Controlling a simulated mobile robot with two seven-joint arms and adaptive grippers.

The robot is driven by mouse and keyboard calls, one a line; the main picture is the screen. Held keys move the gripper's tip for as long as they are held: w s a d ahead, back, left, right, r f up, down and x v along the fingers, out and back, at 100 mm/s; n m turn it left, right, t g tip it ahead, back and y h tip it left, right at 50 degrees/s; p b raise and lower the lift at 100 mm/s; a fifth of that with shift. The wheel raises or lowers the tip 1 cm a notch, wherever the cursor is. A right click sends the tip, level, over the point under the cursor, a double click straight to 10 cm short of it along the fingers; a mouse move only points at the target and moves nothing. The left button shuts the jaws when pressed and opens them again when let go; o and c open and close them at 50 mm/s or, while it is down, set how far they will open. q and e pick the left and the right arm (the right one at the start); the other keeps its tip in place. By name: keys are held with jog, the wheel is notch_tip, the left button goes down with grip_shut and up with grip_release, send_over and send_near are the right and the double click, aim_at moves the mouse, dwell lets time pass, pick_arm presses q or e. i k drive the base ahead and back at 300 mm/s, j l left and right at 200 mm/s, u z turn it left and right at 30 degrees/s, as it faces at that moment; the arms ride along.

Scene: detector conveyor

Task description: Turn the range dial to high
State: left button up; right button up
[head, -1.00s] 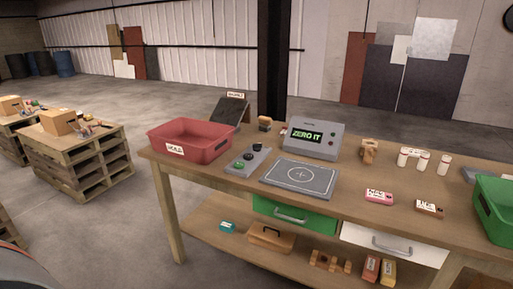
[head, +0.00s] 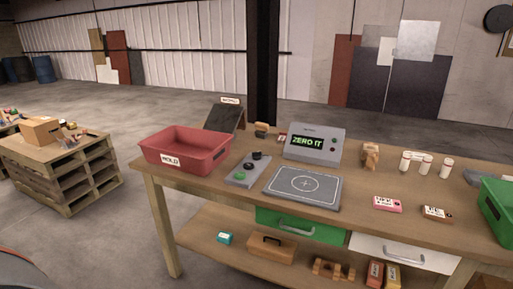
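A small grey control box (head: 247,170) sits on the workbench between the red bin and the flat grey plate. It carries a black knob (head: 257,156) at its far end, which looks like the range dial, and a green button (head: 239,176) nearer me. The knob's pointer and any range markings are too small to read. A grey display unit (head: 313,145) behind the plate shows "ZERO IT" in green. Neither of my grippers is in view.
A red bin (head: 187,153) labelled HOLD stands left of the control box. The grey plate (head: 303,187) with a circle mark lies right of it. A green bin (head: 495,208) is at the right edge. Drawers and a lower shelf are below. Floor left of the bench is open before a pallet stack (head: 60,172).

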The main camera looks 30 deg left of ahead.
aim_at(256, 156)
jog(key=j+z, duration=0.25)
jog(key=j, duration=0.7)
jog(key=j+z, duration=0.25)
jog(key=j, duration=0.75)
jog(key=k+j+z, duration=0.1)
jog(key=j+z, duration=0.15)
jog(key=j, duration=0.7)
